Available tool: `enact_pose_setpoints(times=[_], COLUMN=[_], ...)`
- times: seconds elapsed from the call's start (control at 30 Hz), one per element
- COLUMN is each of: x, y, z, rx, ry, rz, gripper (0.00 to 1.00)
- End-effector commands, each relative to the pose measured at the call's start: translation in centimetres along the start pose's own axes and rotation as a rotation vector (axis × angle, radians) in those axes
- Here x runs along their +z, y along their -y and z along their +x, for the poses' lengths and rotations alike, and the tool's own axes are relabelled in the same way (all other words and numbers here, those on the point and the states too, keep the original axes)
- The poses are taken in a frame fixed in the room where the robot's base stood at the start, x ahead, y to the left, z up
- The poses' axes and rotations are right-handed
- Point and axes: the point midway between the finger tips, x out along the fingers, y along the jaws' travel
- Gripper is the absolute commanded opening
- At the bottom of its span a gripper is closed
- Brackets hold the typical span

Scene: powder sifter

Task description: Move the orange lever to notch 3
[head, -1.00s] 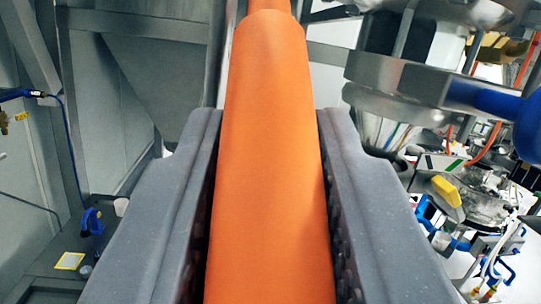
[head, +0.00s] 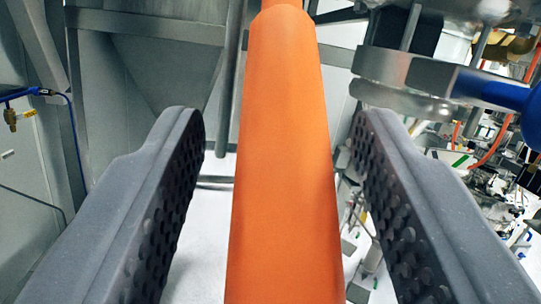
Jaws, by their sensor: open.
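The orange lever (head: 283,160) runs up the middle of the head view, from the bottom edge to the top, where it narrows. My gripper (head: 278,125) is open, with one grey finger on each side of the lever. The dimpled inner pads of both fingers are visible. The notches and the lever's far end are not in view.
A metal flange assembly with a blue handle (head: 497,92) stands close at the upper right. A grey metal frame and hopper (head: 165,80) are behind on the left. Orange and other hoses and equipment show at the far right. White floor shows below.

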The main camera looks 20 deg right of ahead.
Motion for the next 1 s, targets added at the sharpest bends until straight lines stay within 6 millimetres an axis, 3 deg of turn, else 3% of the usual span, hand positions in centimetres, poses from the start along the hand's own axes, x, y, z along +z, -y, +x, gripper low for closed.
enact_pose_setpoints(times=[1.0], x=[0.2], y=[0.1], z=[-10.8], rx=[0.001], ry=[0.0], rz=[-0.001], gripper=[0.45])
